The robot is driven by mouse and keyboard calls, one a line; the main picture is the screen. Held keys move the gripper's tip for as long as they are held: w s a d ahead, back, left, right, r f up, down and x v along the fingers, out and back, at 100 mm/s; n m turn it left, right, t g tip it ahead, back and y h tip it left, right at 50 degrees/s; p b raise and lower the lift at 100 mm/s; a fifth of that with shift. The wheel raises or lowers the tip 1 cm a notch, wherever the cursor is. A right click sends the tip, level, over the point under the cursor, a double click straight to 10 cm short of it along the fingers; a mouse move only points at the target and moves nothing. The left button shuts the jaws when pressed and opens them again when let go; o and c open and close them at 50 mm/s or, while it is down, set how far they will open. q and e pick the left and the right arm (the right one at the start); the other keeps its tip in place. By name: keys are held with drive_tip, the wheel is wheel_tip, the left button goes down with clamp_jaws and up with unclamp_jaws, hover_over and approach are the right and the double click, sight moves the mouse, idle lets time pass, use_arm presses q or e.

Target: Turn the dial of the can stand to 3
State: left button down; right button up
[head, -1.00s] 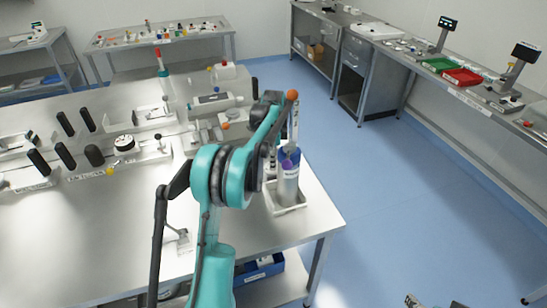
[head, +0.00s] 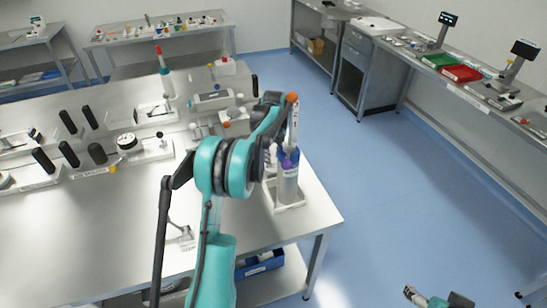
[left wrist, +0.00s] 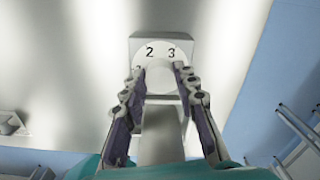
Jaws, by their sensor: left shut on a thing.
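In the left wrist view, a white round dial (left wrist: 160,62) with the black numbers 2 and 3 faces me on a grey housing. My left gripper (left wrist: 160,76) has its fingers on both sides of the dial's lower part and is shut on it. The 2 stands upper left and the 3 upper right. In the head view, my left gripper (head: 284,160) is at the can stand (head: 288,190) on the table's right end, and the dial is hidden there. Part of my right gripper (head: 411,293) shows at the bottom edge; its jaws are unclear.
The steel table (head: 110,220) holds several fixtures with black handles at the left and a white-dialled device (head: 127,142). A blue bin (head: 260,262) sits on the shelf below. Blue floor lies free to the right, before a side bench with red and green trays.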

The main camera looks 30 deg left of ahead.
sight(273, 160)
use_arm(q)
drive_tip(key=shift+m, duration=1)
drive_tip(key=c, duration=1.2)
unclamp_jaws()
wheel_tip(273, 160, up, 12)
drive_tip(key=shift+f, duration=0.1)
